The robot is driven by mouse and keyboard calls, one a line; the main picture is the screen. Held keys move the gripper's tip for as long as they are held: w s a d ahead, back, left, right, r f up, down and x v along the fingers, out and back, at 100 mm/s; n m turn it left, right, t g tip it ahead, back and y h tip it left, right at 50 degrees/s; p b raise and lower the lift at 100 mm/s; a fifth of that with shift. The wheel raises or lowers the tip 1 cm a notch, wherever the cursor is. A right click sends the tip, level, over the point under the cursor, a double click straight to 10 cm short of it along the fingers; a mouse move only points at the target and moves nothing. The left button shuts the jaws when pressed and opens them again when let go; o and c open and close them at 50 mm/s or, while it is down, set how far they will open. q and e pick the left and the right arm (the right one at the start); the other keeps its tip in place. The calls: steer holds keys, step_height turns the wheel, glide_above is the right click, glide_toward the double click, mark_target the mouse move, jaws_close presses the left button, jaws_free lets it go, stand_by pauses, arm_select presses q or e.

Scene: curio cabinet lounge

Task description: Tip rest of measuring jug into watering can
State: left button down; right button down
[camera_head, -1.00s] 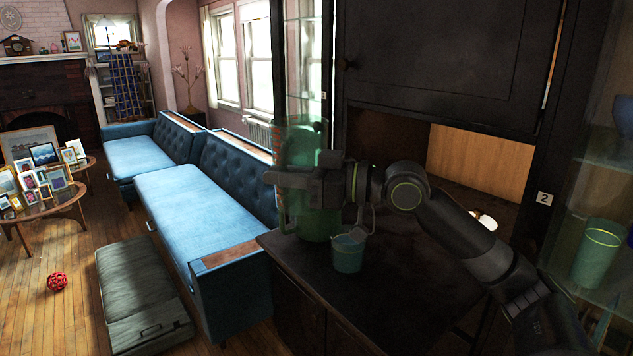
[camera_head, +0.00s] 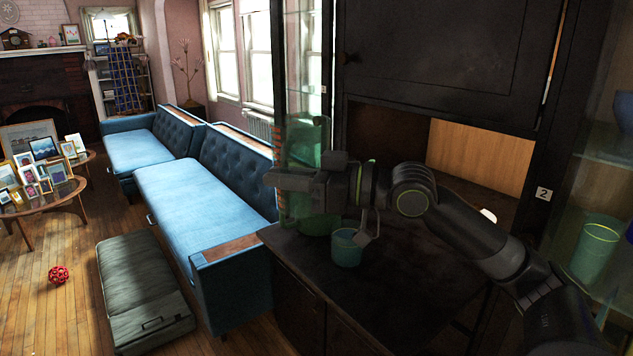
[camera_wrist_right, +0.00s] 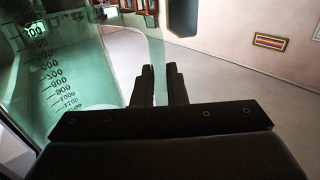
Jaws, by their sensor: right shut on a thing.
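The measuring jug (camera_head: 304,142) is tall, clear and green, and looks near upright above the dark cabinet top. Its printed scale and handle show large in the right wrist view (camera_wrist_right: 80,45). My right gripper (camera_head: 271,180) crosses in front of the jug in the head view. Its fingers (camera_wrist_right: 160,72) are shut on the jug's handle. A darker green body (camera_head: 318,224) shows below the gripper; I cannot tell whether it is the watering can or the jug's lower part. How much the jug holds is not clear. My left gripper is not in view.
A small teal vessel (camera_head: 346,250) stands on the dark cabinet top (camera_head: 400,290), close to the green body. Dark cabinet doors (camera_head: 440,60) rise behind my arm. A green tumbler (camera_head: 596,248) stands behind glass at right. A blue sofa (camera_head: 205,210) is at left.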

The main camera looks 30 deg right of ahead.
steer(key=s+a+b, duration=0.5)
steer(key=s+b, duration=0.3)
steer(key=s, duration=0.3)
steer(key=shift+s+a+b, duration=0.15)
steer(key=shift+a+b, duration=0.1)
steer(key=shift+b, duration=0.15)
stand_by(2.2)
stand_by(0.7)
